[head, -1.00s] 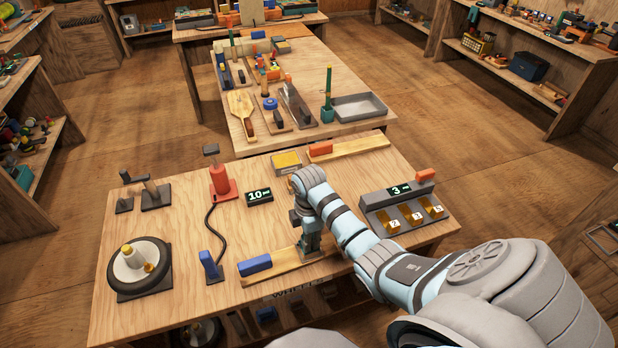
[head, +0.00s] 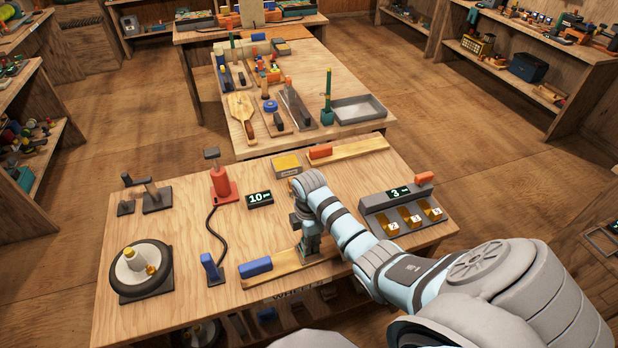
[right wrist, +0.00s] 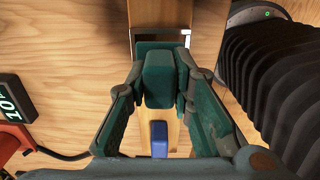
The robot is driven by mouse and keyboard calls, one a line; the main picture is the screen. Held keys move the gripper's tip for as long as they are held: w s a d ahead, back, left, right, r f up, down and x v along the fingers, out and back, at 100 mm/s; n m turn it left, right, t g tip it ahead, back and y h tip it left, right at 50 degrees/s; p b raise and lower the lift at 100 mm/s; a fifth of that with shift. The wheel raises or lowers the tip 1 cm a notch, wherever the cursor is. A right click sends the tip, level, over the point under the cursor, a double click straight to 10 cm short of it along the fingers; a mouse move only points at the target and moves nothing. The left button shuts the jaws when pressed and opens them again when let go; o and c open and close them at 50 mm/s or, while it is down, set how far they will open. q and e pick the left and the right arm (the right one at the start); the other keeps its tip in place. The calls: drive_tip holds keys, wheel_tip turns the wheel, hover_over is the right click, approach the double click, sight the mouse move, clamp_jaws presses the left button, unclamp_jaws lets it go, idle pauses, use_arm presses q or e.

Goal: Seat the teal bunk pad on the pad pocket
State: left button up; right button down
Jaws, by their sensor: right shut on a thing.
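The teal bunk pad (right wrist: 158,78) is between the two fingers of my right gripper (right wrist: 160,92), which is shut on it. In the head view my right gripper (head: 308,248) points down over the right part of a long wooden board, and the pad is hidden there. In the right wrist view the pad is above the board (right wrist: 166,14). A pale square outline (right wrist: 187,38), perhaps the pad pocket, shows partly behind the pad. Whether the pad touches it I cannot tell. My left gripper is not in view.
A blue block (head: 255,266) sits on the board's left part. A blue-handled tool (head: 210,267) with a black cord, a red pump-like device (head: 221,183) and a "10" display (head: 260,198) stand left. A grey box with yellow slots (head: 388,202) is right. A wheel (head: 140,268) lies far left.

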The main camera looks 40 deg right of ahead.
drive_tip(key=shift+f+b, duration=0.85)
drive_tip(key=shift+f, duration=0.3)
drive_tip(key=c, duration=1.3)
unclamp_jaws()
drive_tip(key=shift+c, duration=0.2)
wheel_tip(320, 180, up, 8)
drive_tip(key=shift+f, duration=0.15)
drive_tip(key=shift+f, duration=0.1)
